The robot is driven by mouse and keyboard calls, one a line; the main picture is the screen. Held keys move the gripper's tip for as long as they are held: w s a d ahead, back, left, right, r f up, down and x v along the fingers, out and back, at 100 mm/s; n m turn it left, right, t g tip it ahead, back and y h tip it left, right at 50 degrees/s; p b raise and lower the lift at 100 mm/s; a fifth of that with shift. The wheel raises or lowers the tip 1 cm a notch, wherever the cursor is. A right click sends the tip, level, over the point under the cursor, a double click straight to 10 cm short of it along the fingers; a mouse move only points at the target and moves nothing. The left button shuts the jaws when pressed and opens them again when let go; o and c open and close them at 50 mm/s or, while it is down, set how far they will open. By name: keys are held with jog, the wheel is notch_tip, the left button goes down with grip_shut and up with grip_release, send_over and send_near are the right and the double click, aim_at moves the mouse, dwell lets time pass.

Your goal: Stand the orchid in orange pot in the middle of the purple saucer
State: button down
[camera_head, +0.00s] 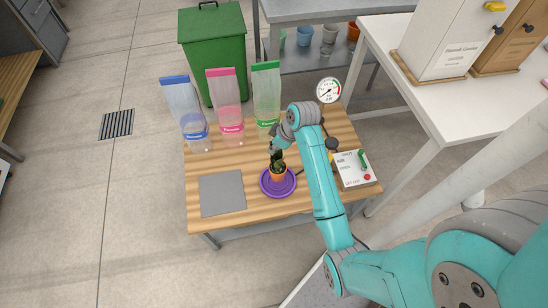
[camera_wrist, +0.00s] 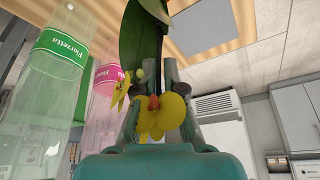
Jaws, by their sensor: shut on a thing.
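The orchid in the orange pot (camera_head: 278,176) shows in the head view over the middle of the purple saucer (camera_head: 289,188). It looks upright; I cannot tell whether the pot touches the saucer or hangs just above it. My gripper (camera_head: 274,151) is above the pot, shut on the orchid's upper part. In the wrist view, my gripper (camera_wrist: 155,88) has its fingers on both sides of the plant, with yellow flowers (camera_wrist: 165,115) between and in front of them. Long green leaves (camera_wrist: 145,35) extend beyond the fingers. The pot is hidden in the wrist view.
A grey mat (camera_head: 222,193) lies left of the saucer on the wooden table. Clear bags with blue (camera_head: 185,110), pink (camera_head: 226,105) and green (camera_head: 266,95) tops stand behind. A white control box (camera_head: 354,170) and a gauge (camera_head: 329,90) are at the right.

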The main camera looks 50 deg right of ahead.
jog(key=shift+f, duration=2.2)
jog(key=c, duration=1.3)
grip_release()
jog(key=shift+f, duration=0.1)
jog(key=v, duration=1.2)
